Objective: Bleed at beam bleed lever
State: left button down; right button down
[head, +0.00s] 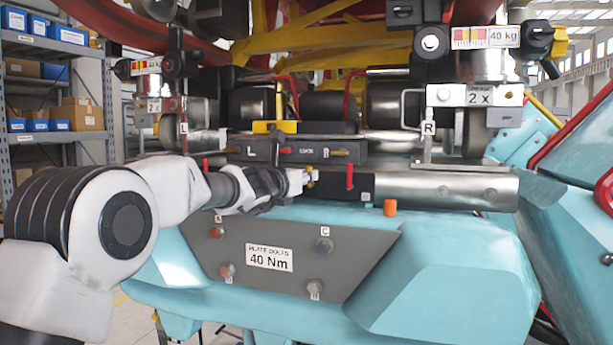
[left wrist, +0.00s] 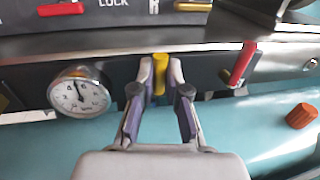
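The beam (head: 440,188) is a grey metal bar across the middle of the head view. A small yellow lever (left wrist: 160,72) stands out from it in the left wrist view. My left gripper (left wrist: 161,75) has its two fingertips on either side of this lever and looks shut on it. In the head view my left gripper (head: 305,178) reaches the beam from the left. A red lever (head: 349,176) is just right of it and also shows in the left wrist view (left wrist: 240,64). No bleed label is readable. My right gripper is not in view.
A round gauge (left wrist: 79,92) sits left of the yellow lever. An orange cap (head: 390,208) stands on the turquoise frame below the beam. A dark box marked LOCK (head: 300,151) is above. A grey bolt plate (head: 290,255) reads 40 Nm.

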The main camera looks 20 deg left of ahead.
aim_at(321, 186)
pick_arm(q)
jog(key=shift+d+m, duration=0.1)
jog(key=shift+m, duration=0.3)
jog(key=shift+d+f+m, duration=0.1)
jog(key=shift+d+m, duration=0.1)
jog(key=shift+m, duration=0.7)
jog(key=m, duration=0.1)
jog(key=m+g, duration=0.1)
jog(key=m, duration=0.1)
jog(key=shift+d+f+y, duration=0.1)
jog(key=shift+d+y, duration=0.2)
jog(key=shift+d, duration=0.1)
jog(key=m, duration=0.2)
jog(key=m+y, duration=0.1)
jog(key=d+m, duration=0.1)
jog(key=m, duration=0.1)
jog(key=shift+f+m+g, duration=0.3)
jog(key=shift+f+g, duration=0.05)
jog(key=shift+g, duration=0.05)
jog(key=m+y, duration=0.1)
jog(key=m, duration=0.1)
jog(key=f+m+p, duration=0.1)
jog(key=m, duration=0.1)
jog(key=shift+d+m+y, duration=0.15)
jog(key=shift+m+y, duration=0.15)
jog(key=shift+y, duration=0.1)
jog(key=c, duration=1.2)
grip_release()
jog(key=shift+w+f, duration=0.15)
jog(key=shift+w, duration=0.05)
